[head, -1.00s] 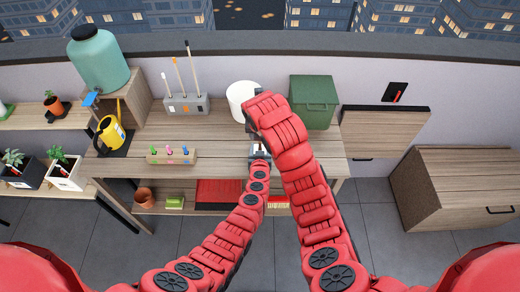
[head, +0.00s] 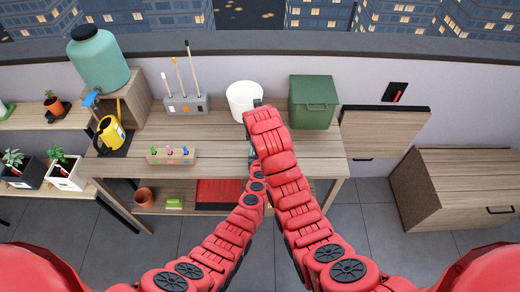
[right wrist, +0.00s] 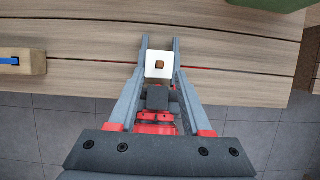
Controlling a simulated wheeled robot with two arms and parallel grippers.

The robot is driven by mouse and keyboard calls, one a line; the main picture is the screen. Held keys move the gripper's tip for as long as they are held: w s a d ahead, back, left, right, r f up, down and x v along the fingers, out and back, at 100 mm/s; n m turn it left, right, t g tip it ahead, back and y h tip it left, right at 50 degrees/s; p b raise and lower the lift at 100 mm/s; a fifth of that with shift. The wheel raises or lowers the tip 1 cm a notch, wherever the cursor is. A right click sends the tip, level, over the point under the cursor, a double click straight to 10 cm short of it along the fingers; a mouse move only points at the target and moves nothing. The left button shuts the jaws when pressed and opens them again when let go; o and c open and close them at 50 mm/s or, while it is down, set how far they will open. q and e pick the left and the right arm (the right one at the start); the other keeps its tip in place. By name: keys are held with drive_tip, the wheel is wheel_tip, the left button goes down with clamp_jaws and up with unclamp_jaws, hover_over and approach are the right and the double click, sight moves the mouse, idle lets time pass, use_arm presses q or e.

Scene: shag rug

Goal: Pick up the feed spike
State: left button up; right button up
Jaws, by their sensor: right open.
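A wooden block (head: 172,156) with small green, pink and blue pieces upright in it stands on the bench, left of my grippers. These may be feed spikes; they are too small to be sure. Its end and a blue piece (right wrist: 8,61) show at the left of the right wrist view. My right gripper (right wrist: 160,45) is open above the bench. A white square piece with a brown centre (right wrist: 158,64) shows between its fingers; I cannot tell whether they touch. My left gripper (head: 252,153) is mostly hidden behind the right arm, and what it holds is unclear.
A white pot (head: 243,97) and a green bin (head: 313,102) stand behind my grippers. A tool holder (head: 187,104), a yellow watering can (head: 110,132) and a teal tank (head: 98,58) are further left. The bench (head: 220,130) is clear around the wooden block.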

drive_tip(key=x, duration=0.4)
drive_tip(key=shift+w+f, duration=0.1)
drive_tip(key=shift+f, duration=0.3)
clamp_jaws()
